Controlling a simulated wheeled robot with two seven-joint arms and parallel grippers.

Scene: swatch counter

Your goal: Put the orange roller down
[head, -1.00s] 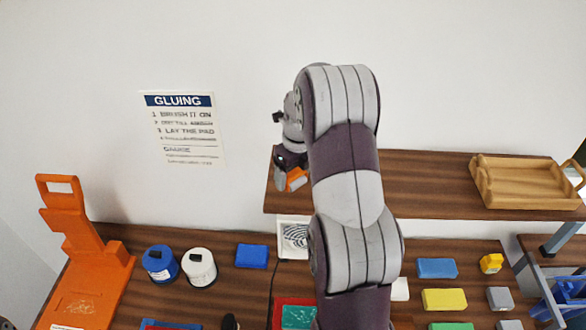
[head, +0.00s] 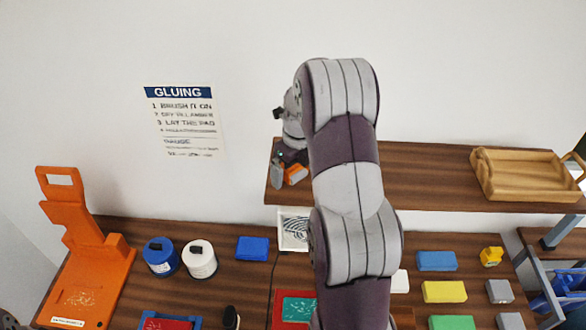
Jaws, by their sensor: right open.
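The orange roller (head: 296,174) shows as a small orange piece at the left end of the raised wooden shelf (head: 420,180). It appears to rest on the shelf, though its contact is partly hidden. My right gripper (head: 283,172) is open right at the roller, with a grey finger on its left side. My right arm rises through the middle of the view and hides part of the gripper and roller. My left gripper is not in view.
A wooden tray (head: 483,178) stands at the shelf's right end; the shelf between is clear. Below, the counter holds an orange stand (head: 75,215), blue (head: 162,262) and white (head: 199,265) pots, and several coloured blocks. A wall sign (head: 180,93) hangs behind.

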